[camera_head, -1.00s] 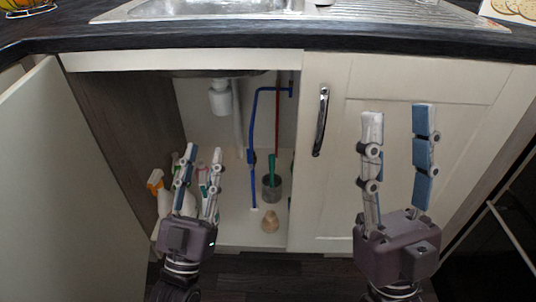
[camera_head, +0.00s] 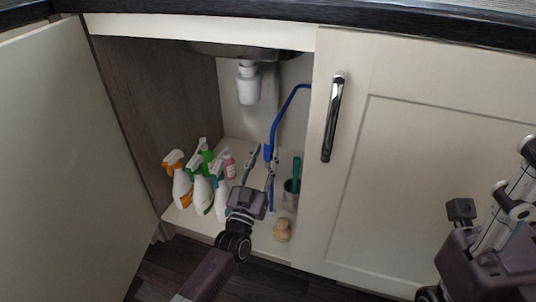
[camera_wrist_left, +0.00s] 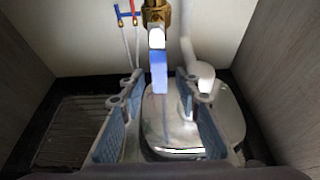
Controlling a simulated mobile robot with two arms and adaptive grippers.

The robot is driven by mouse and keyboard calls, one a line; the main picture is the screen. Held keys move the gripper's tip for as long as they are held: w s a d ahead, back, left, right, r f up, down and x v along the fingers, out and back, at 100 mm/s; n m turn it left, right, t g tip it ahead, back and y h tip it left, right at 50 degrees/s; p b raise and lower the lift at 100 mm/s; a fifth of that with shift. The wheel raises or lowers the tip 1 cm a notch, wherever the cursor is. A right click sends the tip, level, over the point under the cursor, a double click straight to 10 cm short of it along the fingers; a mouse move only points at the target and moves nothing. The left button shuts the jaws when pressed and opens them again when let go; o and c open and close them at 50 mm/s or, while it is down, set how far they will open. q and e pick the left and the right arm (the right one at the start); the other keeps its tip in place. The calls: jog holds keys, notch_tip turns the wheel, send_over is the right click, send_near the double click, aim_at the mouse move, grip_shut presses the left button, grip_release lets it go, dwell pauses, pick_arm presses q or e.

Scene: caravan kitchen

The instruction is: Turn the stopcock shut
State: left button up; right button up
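The stopcock in the left wrist view is a brass valve body (camera_wrist_left: 156,14) with a blue lever (camera_wrist_left: 158,70) pointing down the picture. In the head view the blue pipe (camera_head: 283,113) runs down to the stopcock, which shows only as a small blue part (camera_head: 268,152) by my left fingertips. My left gripper (camera_head: 261,160) reaches into the open cupboard. Its fingers (camera_wrist_left: 154,88) are open, one on each side of the blue lever, with gaps showing. My right gripper (camera_head: 518,190) is outside the cupboard at the right edge, partly cut off.
Several spray bottles (camera_head: 203,190) stand left of my left gripper. A grey pot (camera_head: 290,196) with a green-handled brush and a wooden brush (camera_head: 282,231) are to the right. The white trap (camera_head: 248,88) hangs above. The left door (camera_head: 70,170) is open; the right door (camera_head: 400,170) is closed.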

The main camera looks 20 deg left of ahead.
pick_arm(q)
jog(key=shift+x, duration=0.85)
grip_shut()
